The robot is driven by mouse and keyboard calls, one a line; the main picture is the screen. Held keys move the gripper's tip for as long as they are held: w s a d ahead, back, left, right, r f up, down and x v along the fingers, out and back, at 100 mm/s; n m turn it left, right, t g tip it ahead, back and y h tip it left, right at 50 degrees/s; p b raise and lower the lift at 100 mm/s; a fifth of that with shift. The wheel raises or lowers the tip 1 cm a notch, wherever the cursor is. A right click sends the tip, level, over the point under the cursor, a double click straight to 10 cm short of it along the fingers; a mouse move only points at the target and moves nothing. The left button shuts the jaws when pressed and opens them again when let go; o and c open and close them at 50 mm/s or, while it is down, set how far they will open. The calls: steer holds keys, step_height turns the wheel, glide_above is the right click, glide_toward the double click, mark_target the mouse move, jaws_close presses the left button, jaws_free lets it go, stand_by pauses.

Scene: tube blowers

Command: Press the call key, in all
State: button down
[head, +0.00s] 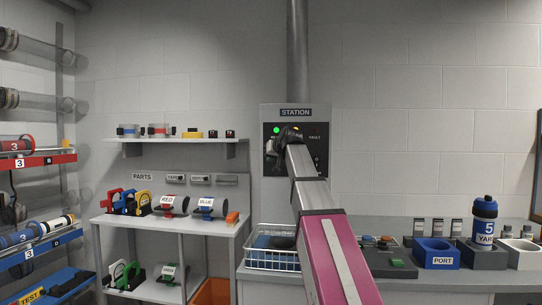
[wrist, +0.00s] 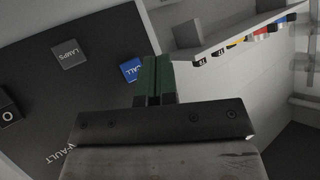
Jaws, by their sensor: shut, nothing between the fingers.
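The blue call key (wrist: 131,69) is on the dark station panel in the wrist view, its lettering partly covered by my gripper. My gripper (wrist: 156,62) has its green fingers together, with nothing between them. The fingertips appear just right of the call key; I cannot tell if they touch it. In the head view the station panel (head: 310,168) is on the back wall, and my arm covers its middle. The call key is hidden there.
A grey lamps key (wrist: 69,54) and a dark knob (wrist: 8,115) are also on the panel. A green light (head: 276,130) is lit at its upper left. A wall shelf (head: 180,140) is to the left. A wire basket (head: 272,262) stands on the counter below.

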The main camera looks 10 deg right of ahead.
steer(key=shift+w, duration=0.15)
steer(key=w+d, duration=0.2)
steer(key=w, duration=0.6)
steer(key=shift+d, duration=0.35)
steer(key=shift+w, duration=0.15)
stand_by(1.9)
steer(key=shift+w+d, duration=0.15)
steer(key=shift+w, duration=0.15)
